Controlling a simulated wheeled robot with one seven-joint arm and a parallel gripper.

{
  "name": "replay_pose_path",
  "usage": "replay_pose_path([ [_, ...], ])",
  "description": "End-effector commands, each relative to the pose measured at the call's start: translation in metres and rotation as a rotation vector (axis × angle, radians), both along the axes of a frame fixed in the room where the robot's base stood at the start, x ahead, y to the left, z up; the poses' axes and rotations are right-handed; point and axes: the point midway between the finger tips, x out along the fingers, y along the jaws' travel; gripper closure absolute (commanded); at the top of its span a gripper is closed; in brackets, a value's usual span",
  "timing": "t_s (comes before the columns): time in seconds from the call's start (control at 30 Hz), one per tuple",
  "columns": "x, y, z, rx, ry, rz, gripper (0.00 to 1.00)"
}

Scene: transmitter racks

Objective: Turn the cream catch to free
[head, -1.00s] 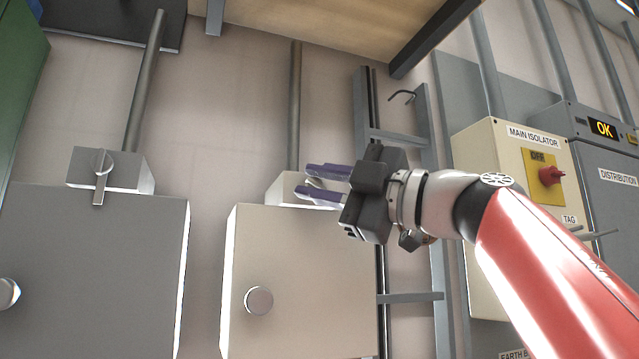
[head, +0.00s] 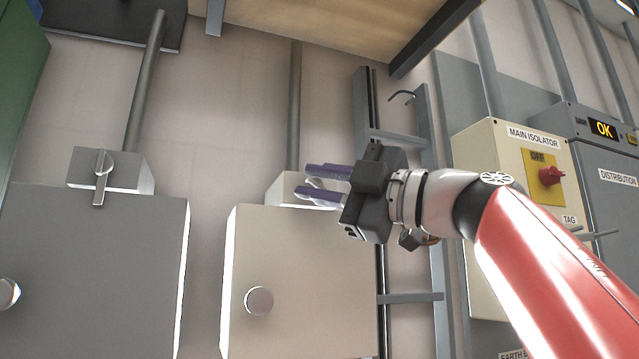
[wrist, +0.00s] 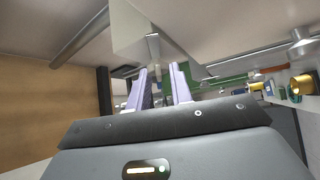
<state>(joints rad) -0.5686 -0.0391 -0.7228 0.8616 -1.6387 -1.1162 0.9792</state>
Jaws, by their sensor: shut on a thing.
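The cream catch is mounted on a small cream box (head: 284,188) at the top of the cream cabinet (head: 310,255). In the head view my gripper (head: 308,182) is in front of this box, its purple fingers pointing left, and hides most of the catch. In the wrist view the catch (wrist: 153,47) shows as a thin grey lever, running down between my two fingers. My gripper (wrist: 160,88) is shut on the catch. The lever's exact angle is hard to tell behind the fingers.
A grey cabinet (head: 90,270) with a similar grey catch (head: 101,178) pointing down stands to the left. Right of my gripper are a ladder-like rack (head: 430,215) and the main isolator box (head: 500,160) with a red knob. A wooden panel (head: 330,25) is overhead.

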Motion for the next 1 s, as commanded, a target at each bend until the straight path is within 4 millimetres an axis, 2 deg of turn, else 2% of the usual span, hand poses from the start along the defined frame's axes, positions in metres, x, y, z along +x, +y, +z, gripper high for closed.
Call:
replay_pose_path([
  [0.03, -0.003, -0.003, 0.005, 0.009, -0.010, -0.006, 1.00],
  [0.37, -0.003, -0.003, 0.005, 0.009, -0.010, -0.006, 1.00],
  [0.4, -0.003, -0.003, 0.005, 0.009, -0.010, -0.006, 0.74],
  [0.53, -0.002, -0.003, 0.004, 0.007, -0.008, -0.005, 0.58],
  [0.83, -0.002, -0.003, 0.001, 0.004, -0.004, -0.003, 0.58],
  [1.0, -0.013, -0.021, -0.006, 0.005, -0.005, -0.006, 0.58],
])
